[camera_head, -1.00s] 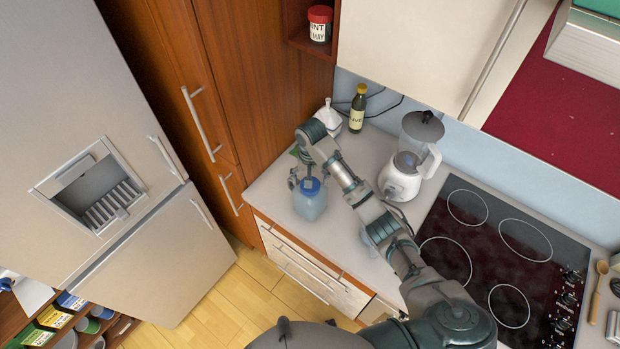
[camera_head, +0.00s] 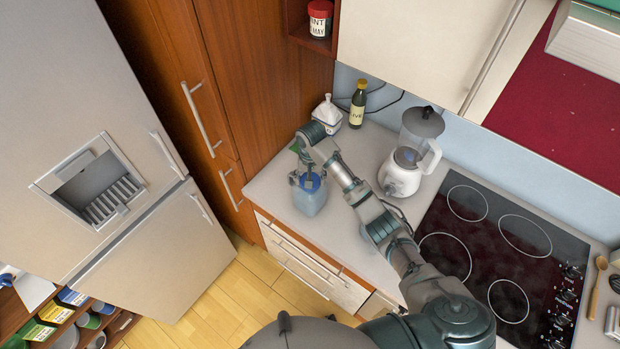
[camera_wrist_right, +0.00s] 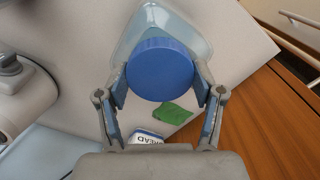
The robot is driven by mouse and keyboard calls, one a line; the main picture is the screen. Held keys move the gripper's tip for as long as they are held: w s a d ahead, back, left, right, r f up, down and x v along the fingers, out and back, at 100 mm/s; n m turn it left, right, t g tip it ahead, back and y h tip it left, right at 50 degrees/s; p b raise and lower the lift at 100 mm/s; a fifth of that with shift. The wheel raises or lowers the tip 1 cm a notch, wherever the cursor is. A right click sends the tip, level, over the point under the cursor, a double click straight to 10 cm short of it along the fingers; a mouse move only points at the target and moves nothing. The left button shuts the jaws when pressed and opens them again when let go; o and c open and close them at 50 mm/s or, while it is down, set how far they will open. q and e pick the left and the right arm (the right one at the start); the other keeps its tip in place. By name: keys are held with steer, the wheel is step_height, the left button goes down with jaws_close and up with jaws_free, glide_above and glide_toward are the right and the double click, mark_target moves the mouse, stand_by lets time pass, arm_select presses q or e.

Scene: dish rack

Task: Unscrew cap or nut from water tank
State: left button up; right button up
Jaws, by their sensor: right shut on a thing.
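The water tank (camera_head: 310,200) is a translucent blue container on the counter, near its left end. Its round blue cap (camera_wrist_right: 160,68) fills the middle of the right wrist view, with the clear tank body (camera_wrist_right: 200,22) behind it. My right gripper (camera_head: 308,180) is over the top of the tank. In the right wrist view its two fingers (camera_wrist_right: 160,75) are shut on the cap, one on each side. In the head view the arm partly hides the cap. My left gripper is not in view.
A blender (camera_head: 405,165) and a black cooktop (camera_head: 490,250) stand right of the tank. An olive bottle (camera_head: 358,105) and a white jar (camera_head: 327,115) stand behind. A green item (camera_wrist_right: 171,113) lies close by. The fridge (camera_head: 110,180) is at the left.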

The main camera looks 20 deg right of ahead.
steer(key=shift+f, duration=0.1)
steer(key=shift+n, duration=0.7)
steer(key=shift+r, duration=1.65)
steer(key=shift+r, duration=0.1)
steer(key=shift+r, duration=2.4)
